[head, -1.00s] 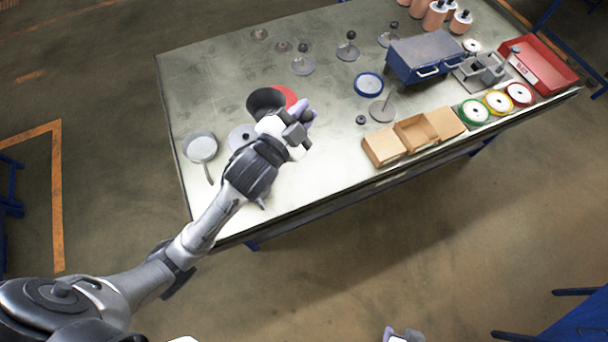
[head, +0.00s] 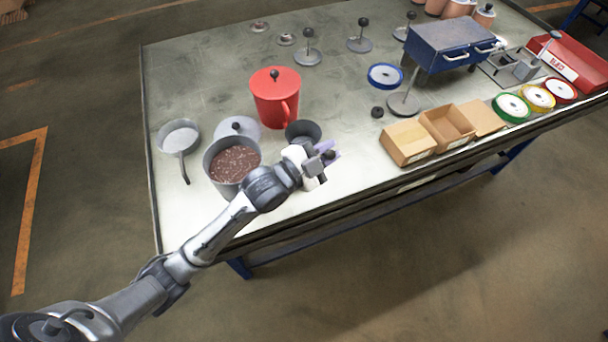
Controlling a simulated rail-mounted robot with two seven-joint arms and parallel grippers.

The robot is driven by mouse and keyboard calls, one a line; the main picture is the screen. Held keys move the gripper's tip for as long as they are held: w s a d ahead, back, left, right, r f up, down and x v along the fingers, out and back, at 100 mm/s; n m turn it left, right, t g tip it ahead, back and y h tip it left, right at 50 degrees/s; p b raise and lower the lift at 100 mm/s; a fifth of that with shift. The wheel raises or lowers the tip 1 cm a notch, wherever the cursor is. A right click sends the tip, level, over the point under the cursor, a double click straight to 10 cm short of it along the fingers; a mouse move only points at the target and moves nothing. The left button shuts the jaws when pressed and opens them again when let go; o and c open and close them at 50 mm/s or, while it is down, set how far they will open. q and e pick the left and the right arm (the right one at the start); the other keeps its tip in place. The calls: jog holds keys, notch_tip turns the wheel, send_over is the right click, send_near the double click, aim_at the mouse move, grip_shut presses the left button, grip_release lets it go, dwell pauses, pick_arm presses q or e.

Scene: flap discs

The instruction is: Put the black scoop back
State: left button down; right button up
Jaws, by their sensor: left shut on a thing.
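The black scoop (head: 303,130) is a dark, round cup at the front middle of the table, right of and in front of a red lidded canister (head: 276,105). My left gripper (head: 319,160) is shut at the scoop's near right side, on its handle, which is mostly hidden by the fingers. The scoop's mouth faces up and looks empty. I cannot tell whether its bottom touches the table. A grey pot (head: 213,156) of brown granules stands left of the gripper, partly behind my forearm. My right gripper is not in view.
A grey lid (head: 237,128) with a knob lies behind the pot, and a shallow pan (head: 180,138) is at the left. Cardboard bins (head: 408,141), a blue cabinet (head: 451,50) and several discs are to the right.

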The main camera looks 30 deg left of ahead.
pick_arm(q)
notch_tip(320, 180, down, 10)
jog(key=b, duration=0.3)
jog(key=shift+f, duration=0.15)
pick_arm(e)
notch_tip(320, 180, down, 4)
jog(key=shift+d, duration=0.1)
pick_arm(q)
jog(key=shift+w+f, duration=0.1)
jog(key=shift+w, duration=0.05)
jog(key=c, duration=1.1)
grip_release()
